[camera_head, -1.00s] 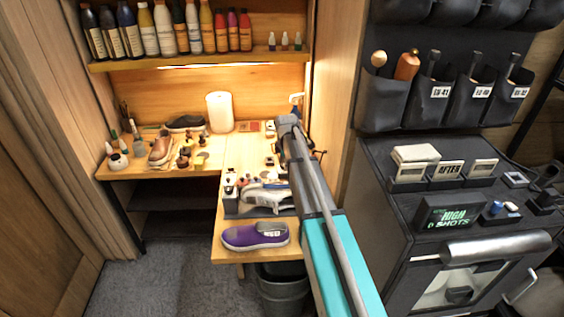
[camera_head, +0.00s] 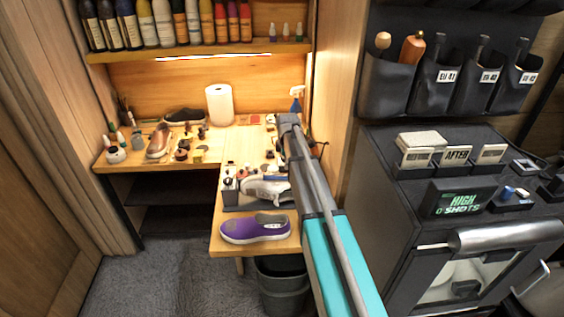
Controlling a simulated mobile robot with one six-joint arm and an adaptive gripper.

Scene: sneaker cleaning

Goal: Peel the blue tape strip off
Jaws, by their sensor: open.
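A light grey and white sneaker (camera_head: 262,187) lies on the dark tray at the front part of the wooden bench. My arm covers the sneaker's right end. A small blue patch shows by the sneaker, near my arm; I cannot tell whether it is the tape strip. My arm, dark with a teal section, rises from the bottom right to a dark joint above the bench. My gripper is not seen; the arm's far end is hidden behind its own links.
A purple slip-on shoe (camera_head: 255,228) lies at the bench's front edge, above a dark bin (camera_head: 282,285). A paper towel roll (camera_head: 220,104), brown shoe (camera_head: 159,141) and small bottles stand farther back. A dark cabinet (camera_head: 385,215) stands at right. The left floor is clear.

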